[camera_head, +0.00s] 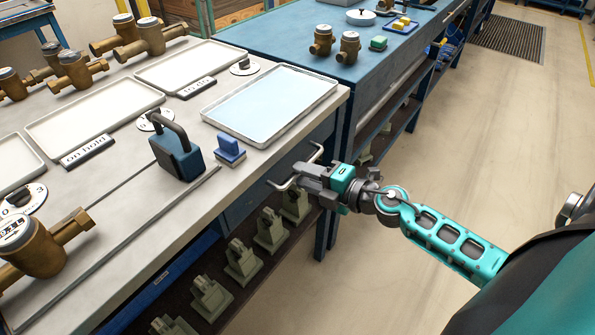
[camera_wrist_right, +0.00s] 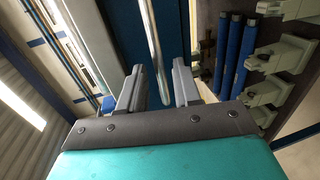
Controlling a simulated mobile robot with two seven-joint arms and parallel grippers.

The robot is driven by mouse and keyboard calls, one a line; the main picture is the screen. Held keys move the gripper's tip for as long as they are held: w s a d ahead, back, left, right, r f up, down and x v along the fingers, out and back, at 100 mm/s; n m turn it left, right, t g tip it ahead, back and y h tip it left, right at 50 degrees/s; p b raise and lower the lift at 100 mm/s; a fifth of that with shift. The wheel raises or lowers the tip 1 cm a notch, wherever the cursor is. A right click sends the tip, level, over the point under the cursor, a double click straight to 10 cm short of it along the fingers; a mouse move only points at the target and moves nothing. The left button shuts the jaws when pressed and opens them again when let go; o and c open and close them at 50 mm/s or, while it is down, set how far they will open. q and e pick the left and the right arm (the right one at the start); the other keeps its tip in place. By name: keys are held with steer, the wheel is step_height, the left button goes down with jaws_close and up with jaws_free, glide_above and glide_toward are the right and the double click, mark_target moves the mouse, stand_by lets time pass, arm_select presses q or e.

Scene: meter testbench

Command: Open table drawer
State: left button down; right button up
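The table drawer (camera_head: 240,207) is a blue front under the edge of the pale worktop, and it looks shut. Its handle is a light metal bar (camera_head: 314,153) at the table's front. The bar also shows in the right wrist view (camera_wrist_right: 151,38), running down between the fingers. My right gripper (camera_head: 301,175) is at the handle, with its fingers on either side of the bar. In the right wrist view its fingers (camera_wrist_right: 161,88) stand apart with gaps beside the bar. The gripper hides part of the handle in the head view. My left gripper is not in view.
The worktop (camera_head: 105,210) holds white trays, brass meters (camera_head: 36,245), a padlock-shaped block (camera_head: 177,155) and a blue stamp-like block (camera_head: 230,149). A lower shelf with several grey-green fixtures (camera_head: 242,262) lies under the drawer. The floor (camera_head: 390,270) in front is clear.

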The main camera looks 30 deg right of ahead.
steer(key=shift+x, duration=1.3)
jaws_close()
